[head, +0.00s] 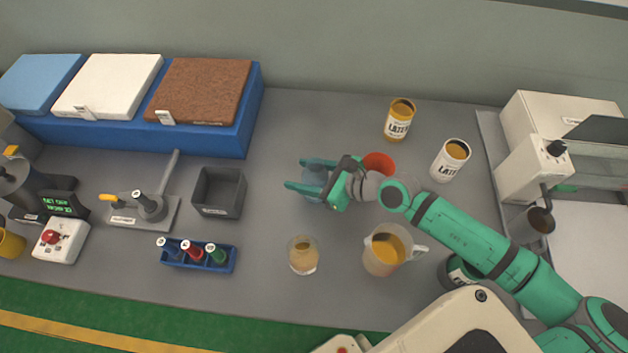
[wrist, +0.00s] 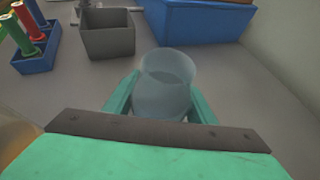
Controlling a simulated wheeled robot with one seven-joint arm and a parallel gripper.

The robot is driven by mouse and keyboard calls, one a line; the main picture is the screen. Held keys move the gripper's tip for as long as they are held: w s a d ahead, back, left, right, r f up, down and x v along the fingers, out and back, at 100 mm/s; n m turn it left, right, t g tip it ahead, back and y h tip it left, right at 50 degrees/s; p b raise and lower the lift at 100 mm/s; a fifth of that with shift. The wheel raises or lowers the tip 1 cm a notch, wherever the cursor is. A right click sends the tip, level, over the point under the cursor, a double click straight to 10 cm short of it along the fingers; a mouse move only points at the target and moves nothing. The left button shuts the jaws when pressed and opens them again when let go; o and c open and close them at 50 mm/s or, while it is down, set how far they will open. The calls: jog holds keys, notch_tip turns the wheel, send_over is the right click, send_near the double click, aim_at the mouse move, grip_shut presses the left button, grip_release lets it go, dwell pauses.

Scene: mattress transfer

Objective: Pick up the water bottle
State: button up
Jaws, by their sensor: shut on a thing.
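The water bottle appears as a clear, bluish, open-topped vessel. In the head view the vessel (head: 314,180) stands near the middle of the grey table. In the wrist view the vessel (wrist: 166,85) is between the two green fingers. My gripper (head: 308,177) reaches in from the right and is shut on the vessel, one finger on each side. It also shows in the wrist view (wrist: 160,100). The vessel looks upright. Its lower part is hidden by my gripper in the wrist view, and I cannot tell whether it touches the table.
A dark grey box (head: 219,193) stands to the left. A red cup (head: 379,163) is close behind my gripper. A jug (head: 386,249) and a small beaker (head: 303,255) stand in front. Two latex cans (head: 398,120) (head: 450,160) are at the back right. The table behind the vessel is clear.

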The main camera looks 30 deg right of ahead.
jog(key=shift+r, duration=0.2)
notch_tip(320, 180, up, 17)
jog(key=shift+r, duration=0.2)
dwell(1.6)
jog(key=shift+r, duration=0.1)
jog(key=shift+w, duration=0.1)
